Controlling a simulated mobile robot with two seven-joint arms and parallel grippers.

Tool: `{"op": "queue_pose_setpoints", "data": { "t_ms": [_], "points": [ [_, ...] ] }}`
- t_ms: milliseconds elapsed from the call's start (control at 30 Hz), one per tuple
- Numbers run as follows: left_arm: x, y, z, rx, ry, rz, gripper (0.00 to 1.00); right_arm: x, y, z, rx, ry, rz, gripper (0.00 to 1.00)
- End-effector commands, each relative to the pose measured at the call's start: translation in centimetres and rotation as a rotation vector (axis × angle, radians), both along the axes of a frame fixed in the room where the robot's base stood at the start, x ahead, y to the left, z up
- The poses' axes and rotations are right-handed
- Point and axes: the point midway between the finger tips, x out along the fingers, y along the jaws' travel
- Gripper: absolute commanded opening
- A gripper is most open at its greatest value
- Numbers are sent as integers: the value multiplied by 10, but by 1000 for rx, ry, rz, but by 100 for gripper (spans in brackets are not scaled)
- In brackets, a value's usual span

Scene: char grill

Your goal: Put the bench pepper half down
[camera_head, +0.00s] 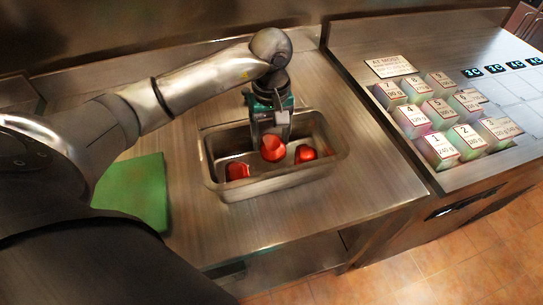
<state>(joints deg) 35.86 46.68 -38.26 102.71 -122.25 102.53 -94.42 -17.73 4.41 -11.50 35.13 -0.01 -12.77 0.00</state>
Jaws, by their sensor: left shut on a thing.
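My left gripper (271,128) points down over a steel pan (265,186) set on the bench. It is shut on a red pepper half (273,149), which hangs at its fingertips over the middle of the pan. Two more red pepper halves are in the pan: one at the left (237,171) and one at the right (305,154). I cannot tell whether the held half touches the pan's floor. My right gripper is not in view.
A green board (133,192) lies left of the pan, partly hidden by my arm. To the right, a counter holds numbered, weight-labelled blocks (437,112) and a small sign (391,66). Bare steel bench (375,185) lies right of the pan.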

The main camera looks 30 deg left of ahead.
Motion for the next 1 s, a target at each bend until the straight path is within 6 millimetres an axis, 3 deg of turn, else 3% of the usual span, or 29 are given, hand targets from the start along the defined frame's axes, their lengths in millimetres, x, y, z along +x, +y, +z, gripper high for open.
{"op": "queue_pose_setpoints", "data": {
  "t_ms": [100,200,367,567,967,1000],
  "points": [
    [0,-1,-21,-2,1,0,15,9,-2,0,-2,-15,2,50],
    [0,0,-28,-1,-1,0,15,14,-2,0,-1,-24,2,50],
    [0,-1,-41,-2,2,-1,15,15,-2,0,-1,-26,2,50],
    [0,-1,-70,-3,1,-1,15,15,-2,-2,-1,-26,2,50],
    [0,0,-76,-1,-2,-2,15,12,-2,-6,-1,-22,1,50],
    [0,0,-76,-1,-2,-2,71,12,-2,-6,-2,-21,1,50]
  ]
}}
